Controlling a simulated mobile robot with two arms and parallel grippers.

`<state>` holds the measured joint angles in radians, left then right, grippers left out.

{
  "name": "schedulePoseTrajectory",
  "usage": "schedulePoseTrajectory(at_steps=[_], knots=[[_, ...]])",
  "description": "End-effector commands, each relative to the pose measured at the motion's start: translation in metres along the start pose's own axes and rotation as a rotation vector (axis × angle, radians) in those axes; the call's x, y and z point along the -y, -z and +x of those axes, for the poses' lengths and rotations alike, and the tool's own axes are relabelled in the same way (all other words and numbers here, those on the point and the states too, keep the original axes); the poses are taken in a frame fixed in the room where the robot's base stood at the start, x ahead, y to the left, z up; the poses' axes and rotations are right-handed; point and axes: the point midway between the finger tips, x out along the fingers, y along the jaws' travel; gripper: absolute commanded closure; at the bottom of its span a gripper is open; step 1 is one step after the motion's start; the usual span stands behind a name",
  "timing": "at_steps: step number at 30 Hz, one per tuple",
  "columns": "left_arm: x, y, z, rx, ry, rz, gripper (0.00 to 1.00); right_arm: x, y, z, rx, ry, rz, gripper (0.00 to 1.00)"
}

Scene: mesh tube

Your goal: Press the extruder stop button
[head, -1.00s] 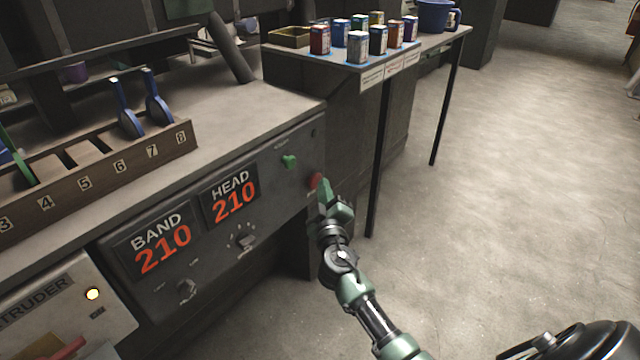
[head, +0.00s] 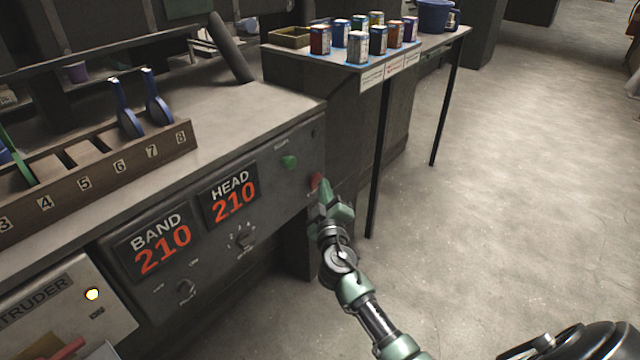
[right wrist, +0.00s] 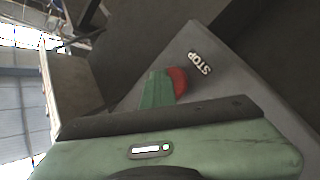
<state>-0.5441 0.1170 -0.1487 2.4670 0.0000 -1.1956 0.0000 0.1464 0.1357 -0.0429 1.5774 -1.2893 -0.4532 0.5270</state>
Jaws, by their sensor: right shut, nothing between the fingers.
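The red stop button (head: 315,181) sits at the right end of the grey control panel (head: 275,215), below and right of a green button (head: 289,161). In the right wrist view the red button (right wrist: 179,80) shows beside a "STOP" label (right wrist: 199,63), partly hidden by a green fingertip. My right gripper (head: 324,192) is shut and empty, with its tip at or very close to the red button; I cannot tell whether it touches. My left gripper is not in view.
The panel also has BAND and HEAD displays reading 210 (head: 233,195) and knobs. A numbered wooden rack (head: 100,175) stands on the bench above. A table with several cans (head: 358,47) stands behind right. The floor at right is clear.

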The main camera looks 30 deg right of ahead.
Motion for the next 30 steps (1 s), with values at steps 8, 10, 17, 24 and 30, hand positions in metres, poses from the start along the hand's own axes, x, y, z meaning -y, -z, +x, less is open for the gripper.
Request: schedulePoseTrajectory(at_steps=[8,10,17,24,30], knots=[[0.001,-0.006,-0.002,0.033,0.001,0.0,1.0,-0.008,-0.007,-0.012,-0.002,0.002,0.001,1.0],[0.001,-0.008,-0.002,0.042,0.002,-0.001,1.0,-0.009,-0.009,-0.014,-0.002,0.002,0.001,1.0],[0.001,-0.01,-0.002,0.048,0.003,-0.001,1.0,-0.01,-0.01,-0.015,-0.001,0.001,0.0,1.0],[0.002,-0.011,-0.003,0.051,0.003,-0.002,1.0,-0.014,-0.015,-0.02,0.0,0.001,0.0,1.0],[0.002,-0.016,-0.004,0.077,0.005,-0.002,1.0,-0.024,-0.025,-0.035,0.0,0.001,-0.001,1.0]])
